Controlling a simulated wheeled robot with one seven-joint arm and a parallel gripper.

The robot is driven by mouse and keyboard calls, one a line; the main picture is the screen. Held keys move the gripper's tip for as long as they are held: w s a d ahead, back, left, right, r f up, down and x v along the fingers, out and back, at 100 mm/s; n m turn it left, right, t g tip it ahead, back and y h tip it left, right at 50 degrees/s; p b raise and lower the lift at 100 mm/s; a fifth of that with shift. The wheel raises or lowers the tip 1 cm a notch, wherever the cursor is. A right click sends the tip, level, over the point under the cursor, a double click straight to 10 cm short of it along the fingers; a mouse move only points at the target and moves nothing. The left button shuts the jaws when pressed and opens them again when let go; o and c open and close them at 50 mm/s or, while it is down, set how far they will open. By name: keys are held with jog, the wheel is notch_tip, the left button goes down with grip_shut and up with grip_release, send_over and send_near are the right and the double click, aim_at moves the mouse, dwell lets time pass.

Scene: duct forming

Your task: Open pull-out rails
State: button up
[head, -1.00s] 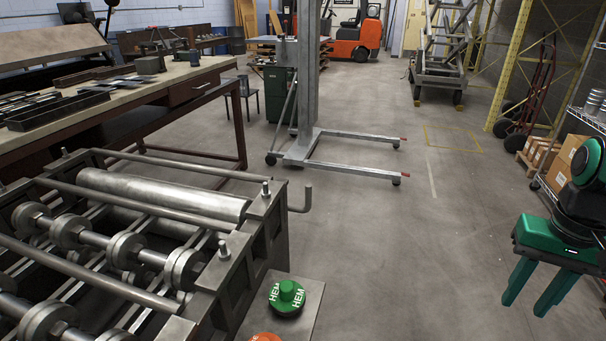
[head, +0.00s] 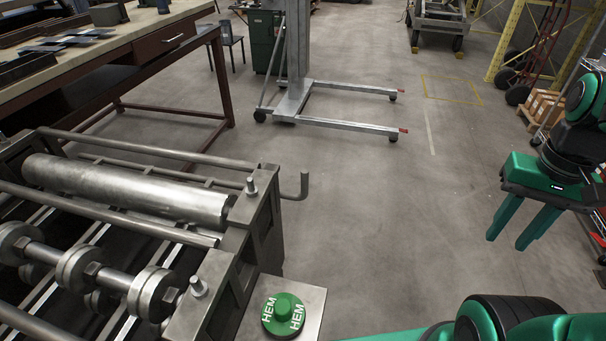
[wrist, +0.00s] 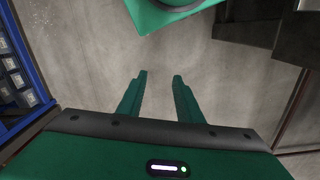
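A roll-forming machine (head: 262,222) stands at the lower left in the head view. It has a large steel roller (head: 125,190), long round rails (head: 150,148) running across its top, and a bent rod end (head: 303,186) sticking out at its right side. I cannot tell for certain which bars are the pull-out rails. My gripper (head: 508,243) hangs at the right, over bare floor and well apart from the machine. Its two green fingers are spread and empty; they also show in the wrist view (wrist: 158,76).
A green HEM button (head: 283,313) sits on a plate at the machine's front right. A workbench (head: 110,55) is at the upper left. A wheeled lift stand (head: 297,95) stands on the floor behind. Boxes (head: 543,107) lie at the far right. The middle floor is clear.

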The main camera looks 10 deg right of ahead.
jog(key=w+a+r+n, duration=0.3)
jog(key=w, duration=0.3)
jog(key=n, duration=1)
send_near(305, 177)
jog(key=shift+w+d+f, duration=0.2)
jog(key=shift+w+d, duration=0.15)
jog(key=shift+w, duration=0.1)
jog(key=shift+a+f, duration=0.15)
jog(key=shift+a, duration=0.2)
jog(key=shift+f+n, duration=0.3)
notch_tip(305, 177, down, 10)
jog(key=shift+r, duration=0.1)
grip_shut()
